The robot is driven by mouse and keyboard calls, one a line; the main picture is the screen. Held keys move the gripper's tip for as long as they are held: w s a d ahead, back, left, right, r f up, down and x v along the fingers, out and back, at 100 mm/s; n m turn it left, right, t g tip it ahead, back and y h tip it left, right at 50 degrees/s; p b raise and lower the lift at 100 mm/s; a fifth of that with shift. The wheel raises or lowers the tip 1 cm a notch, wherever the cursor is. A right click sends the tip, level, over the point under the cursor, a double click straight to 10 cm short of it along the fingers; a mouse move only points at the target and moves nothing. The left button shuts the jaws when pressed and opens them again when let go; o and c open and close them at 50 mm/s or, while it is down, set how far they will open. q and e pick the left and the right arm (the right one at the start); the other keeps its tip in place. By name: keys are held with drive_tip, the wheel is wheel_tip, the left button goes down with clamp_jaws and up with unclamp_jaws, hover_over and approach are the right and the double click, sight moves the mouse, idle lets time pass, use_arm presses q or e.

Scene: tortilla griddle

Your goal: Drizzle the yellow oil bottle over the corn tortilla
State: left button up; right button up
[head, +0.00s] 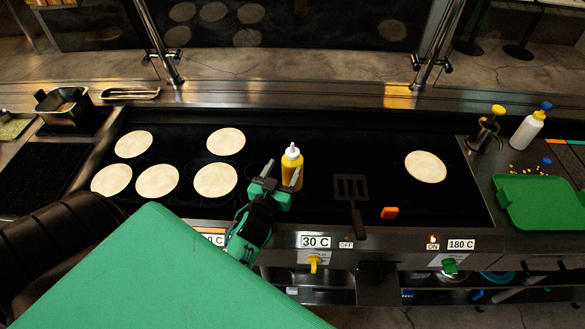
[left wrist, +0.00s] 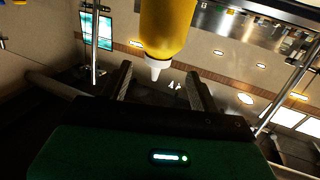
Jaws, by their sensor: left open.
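The yellow oil bottle (head: 291,172) with a white nozzle stands upright on the dark griddle, just right of the middle. My left gripper (head: 282,171) is open beside the bottle, its fingers pointing at it. In the left wrist view the bottle (left wrist: 166,28) appears inverted, with its nozzle lined up between the spread fingers (left wrist: 158,80); I see no grip on it. A single round tortilla (head: 425,166) lies flat on the right part of the griddle. Several paler tortillas (head: 215,180) lie on the left part. My right gripper is not in view.
A green tray (head: 543,203), a white bottle (head: 527,130) and a yellow-topped dispenser (head: 485,131) stand at the right. The griddle's centre back is clear.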

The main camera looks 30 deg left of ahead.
sight(289, 159)
use_arm(q)
drive_tip(key=p+x, duration=0.1)
drive_tip(key=x, duration=0.3)
drive_tip(key=shift+w+a+p, duration=0.1)
drive_tip(key=shift+w+p, duration=0.2)
drive_tip(key=shift+w, duration=0.2)
drive_tip(key=p+x, duration=0.1)
drive_tip(key=x, duration=0.2)
drive_tip(key=shift+w+f+p, duration=0.1)
drive_tip(key=shift+f+p, duration=0.05)
drive_tip(key=shift+p, duration=0.15)
drive_tip(key=shift+w+f, duration=0.15)
drive_tip(key=shift+w, duration=0.4)
drive_tip(key=shift+c, duration=0.2)
